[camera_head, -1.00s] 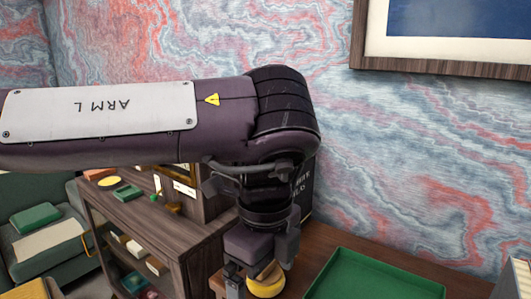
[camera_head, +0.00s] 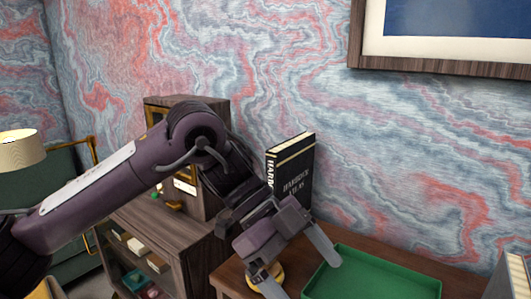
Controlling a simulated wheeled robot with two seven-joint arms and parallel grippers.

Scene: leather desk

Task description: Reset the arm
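My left arm comes in from the left, low and tilted. My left gripper (camera_head: 300,270) hangs over the left part of the desk (camera_head: 227,279), its two fingers spread wide apart with nothing seen between them. My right gripper is not in view.
A black book (camera_head: 293,175) stands upright at the back of the desk, behind the gripper. A wooden shelf unit (camera_head: 150,235) with small items is at left. A green armchair (camera_head: 75,215) and a lampshade (camera_head: 20,149) are farther left. The tray looks empty.

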